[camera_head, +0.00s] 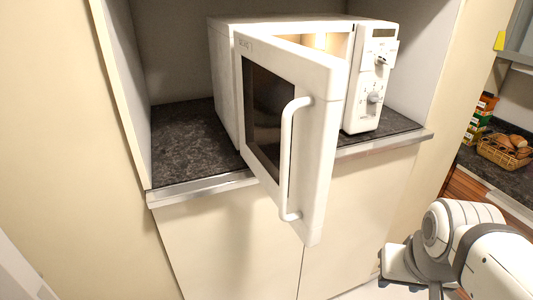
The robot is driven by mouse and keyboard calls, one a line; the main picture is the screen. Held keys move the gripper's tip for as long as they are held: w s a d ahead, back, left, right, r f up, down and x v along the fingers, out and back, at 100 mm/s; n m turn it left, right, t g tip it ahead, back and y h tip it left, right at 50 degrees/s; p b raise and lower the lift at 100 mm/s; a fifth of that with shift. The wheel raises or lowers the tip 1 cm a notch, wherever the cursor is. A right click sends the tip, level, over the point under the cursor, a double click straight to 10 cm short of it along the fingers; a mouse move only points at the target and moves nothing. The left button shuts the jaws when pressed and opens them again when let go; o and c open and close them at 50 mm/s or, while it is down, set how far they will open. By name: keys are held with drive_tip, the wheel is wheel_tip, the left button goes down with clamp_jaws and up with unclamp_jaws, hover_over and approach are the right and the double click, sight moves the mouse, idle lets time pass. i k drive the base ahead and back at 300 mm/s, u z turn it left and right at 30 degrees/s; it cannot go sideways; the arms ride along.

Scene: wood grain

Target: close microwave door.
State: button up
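The white microwave (225,75) stands in a wall niche on a dark speckled countertop. Its door (318,205) is open and swings out past the counter's front edge, hinged on the left. A long white handle (285,150) runs down the door's free side. The lit inside shows through the gap above the door, beside the control panel (376,75) with its knobs. My white arm is at the bottom right, apart from the door. My gripper's fingers cannot be made out, so I cannot tell if it is open or shut.
The niche's left wall (120,90) and right wall (430,60) flank the microwave. Cream cabinet fronts (225,245) lie below the counter edge (200,188).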

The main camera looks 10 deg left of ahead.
sight(278, 79)
drive_tip(key=k, duration=1)
drive_tip(key=u, duration=0.65)
drive_tip(key=i, duration=1)
